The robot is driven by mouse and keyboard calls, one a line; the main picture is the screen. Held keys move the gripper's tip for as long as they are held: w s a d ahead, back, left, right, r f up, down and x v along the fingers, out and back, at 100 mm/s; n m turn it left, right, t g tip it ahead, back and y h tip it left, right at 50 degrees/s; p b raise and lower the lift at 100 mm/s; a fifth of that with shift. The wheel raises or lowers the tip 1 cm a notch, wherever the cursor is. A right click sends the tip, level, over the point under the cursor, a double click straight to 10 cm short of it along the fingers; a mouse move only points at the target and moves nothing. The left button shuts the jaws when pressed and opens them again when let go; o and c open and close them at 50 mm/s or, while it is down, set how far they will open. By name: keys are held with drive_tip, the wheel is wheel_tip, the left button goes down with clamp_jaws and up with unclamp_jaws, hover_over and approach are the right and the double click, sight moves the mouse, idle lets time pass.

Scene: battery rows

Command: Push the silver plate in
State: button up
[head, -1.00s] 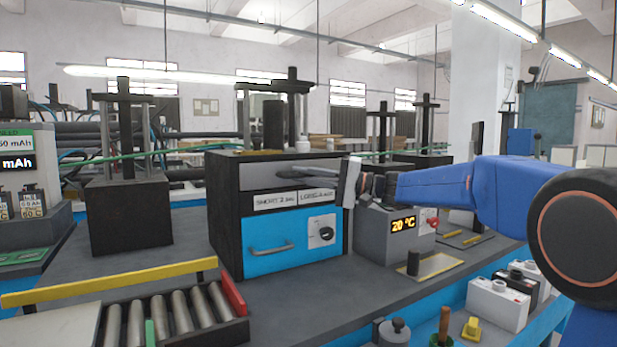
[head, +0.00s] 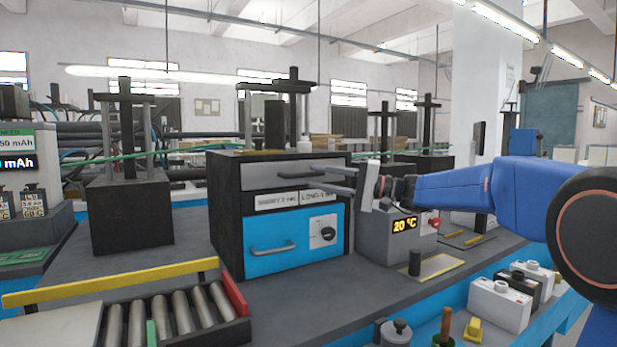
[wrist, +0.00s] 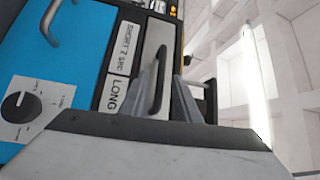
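The silver plate (head: 262,176) is the grey upper front panel of a black box-shaped machine, above a blue panel. In the wrist view the silver plate (wrist: 152,50) shows a dark bar handle. My gripper (head: 292,179) reaches in from the right in front of the plate's right part.
The blue panel (head: 285,247) below has a handle and a black knob. A grey unit (head: 378,235) reading 20 °C stands just right. A roller tray (head: 170,318) with yellow and red rails lies in front. White batteries (head: 498,306) stand lower right.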

drive_tip(key=v, duration=1.3)
drive_tip(key=shift+w, duration=0.1)
drive_tip(key=s+f+g+h, duration=0.1)
drive_tip(key=s+f+h, duration=0.4)
drive_tip(key=s+f, duration=0.45)
drive_tip(key=s+f+h, duration=0.4)
drive_tip(key=s+f, duration=0.3)
drive_tip(key=s, duration=0.5)
drive_tip(key=s+d+f+t+h, duration=0.2)
drive_tip(key=s+d+f+h, duration=0.8)
drive_tip(key=s+d+f, duration=0.8)
drive_tip(key=shift+s+f+n, duration=0.2)
drive_tip(key=shift+s+n, duration=0.1)
drive_tip(key=shift+s, duration=0.25)
